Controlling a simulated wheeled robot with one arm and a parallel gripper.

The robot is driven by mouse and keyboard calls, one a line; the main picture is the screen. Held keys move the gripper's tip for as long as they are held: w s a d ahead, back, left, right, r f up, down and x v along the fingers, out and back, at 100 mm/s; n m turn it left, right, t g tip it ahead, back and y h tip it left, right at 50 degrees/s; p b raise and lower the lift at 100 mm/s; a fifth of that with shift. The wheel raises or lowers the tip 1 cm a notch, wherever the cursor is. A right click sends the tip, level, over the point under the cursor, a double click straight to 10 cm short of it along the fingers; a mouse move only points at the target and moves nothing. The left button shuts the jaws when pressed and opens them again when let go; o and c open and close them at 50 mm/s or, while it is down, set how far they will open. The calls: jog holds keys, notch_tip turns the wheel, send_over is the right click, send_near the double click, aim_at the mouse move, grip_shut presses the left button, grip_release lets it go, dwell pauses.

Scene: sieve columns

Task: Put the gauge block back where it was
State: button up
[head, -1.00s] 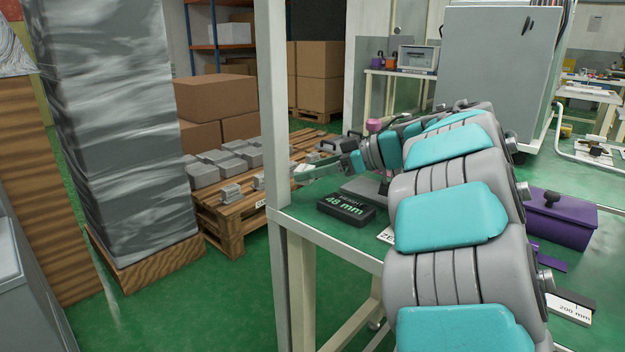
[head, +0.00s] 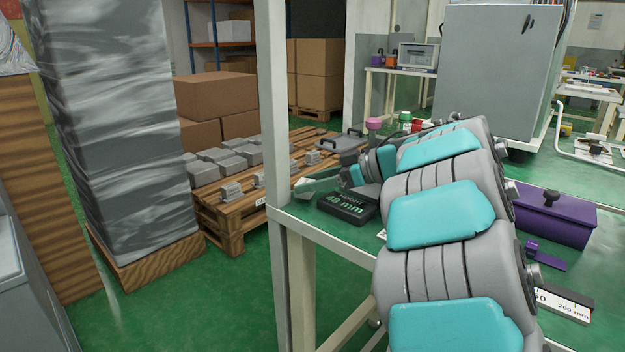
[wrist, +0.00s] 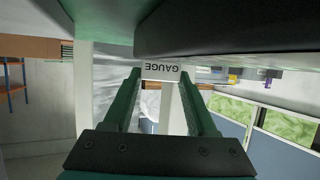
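I cannot pick out the gauge block for certain in either view. A white label reading GAUGE (wrist: 161,71) shows upside down between my fingertips in the wrist view. My gripper (head: 303,187) is low at the table's far left corner in the head view, beside the white post. In the wrist view its two green fingers (wrist: 163,80) stand apart, with no block visible between them. A black readout box (head: 346,207) marked 48 mm lies on the table just right of the gripper. My arm hides much of the table.
The white post (head: 272,110) rises close to the left of my gripper. A wooden pallet (head: 228,212) with several grey metal parts stands beyond the table edge.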

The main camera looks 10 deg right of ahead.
jog(key=o, duration=0.4)
jog(key=shift+c, duration=0.2)
jog(key=shift+r, duration=0.15)
jog(key=v, duration=1.2)
jog(key=shift+r, duration=0.5)
